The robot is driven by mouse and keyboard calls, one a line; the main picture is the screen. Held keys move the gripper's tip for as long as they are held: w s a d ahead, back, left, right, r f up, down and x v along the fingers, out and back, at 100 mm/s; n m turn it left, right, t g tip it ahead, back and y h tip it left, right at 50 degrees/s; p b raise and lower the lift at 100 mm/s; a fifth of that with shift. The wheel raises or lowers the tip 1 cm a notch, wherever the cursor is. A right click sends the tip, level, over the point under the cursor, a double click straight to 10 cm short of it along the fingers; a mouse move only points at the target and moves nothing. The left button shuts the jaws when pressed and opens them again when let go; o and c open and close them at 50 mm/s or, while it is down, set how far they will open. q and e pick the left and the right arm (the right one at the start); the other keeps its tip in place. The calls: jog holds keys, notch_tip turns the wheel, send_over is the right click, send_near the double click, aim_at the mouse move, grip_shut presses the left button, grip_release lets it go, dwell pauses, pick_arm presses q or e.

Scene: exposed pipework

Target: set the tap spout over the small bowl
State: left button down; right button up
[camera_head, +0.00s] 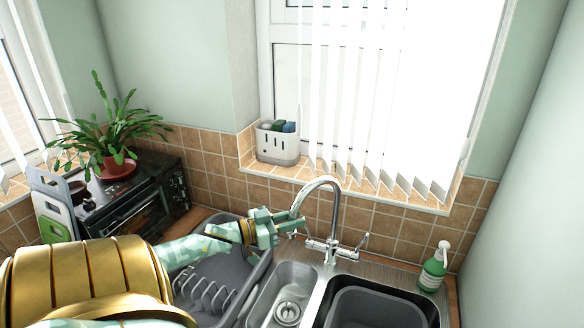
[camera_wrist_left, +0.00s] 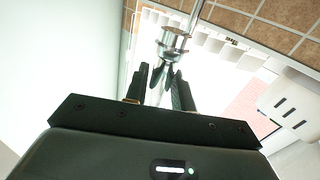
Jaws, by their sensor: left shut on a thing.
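The chrome tap (camera_head: 332,225) rises behind the sink. Its curved spout (camera_head: 321,181) arches to the left, and its end is at my left gripper (camera_head: 284,221). My left gripper is shut on the spout near its end. In the left wrist view, the chrome spout end (camera_wrist_left: 173,42) is just beyond my left gripper's dark fingers (camera_wrist_left: 162,82). The small bowl (camera_head: 268,300), with a round drain, is the left bowl of the sink, below and in front of the spout. I cannot tell exactly where the spout end hangs over it. My right gripper is not in view.
The larger bowl holds a dark grey basin (camera_head: 375,308). A grey dish rack (camera_head: 205,292) lies under my left arm. A green soap bottle (camera_head: 433,270) stands at the right. A white caddy (camera_head: 277,145) sits on the sill. A small oven (camera_head: 130,205) with a plant is at left.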

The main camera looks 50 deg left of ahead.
pick_arm(q)
jog(key=c, duration=1.2)
grip_release()
jog(key=v, duration=1.6)
jog(key=shift+s, duration=0.15)
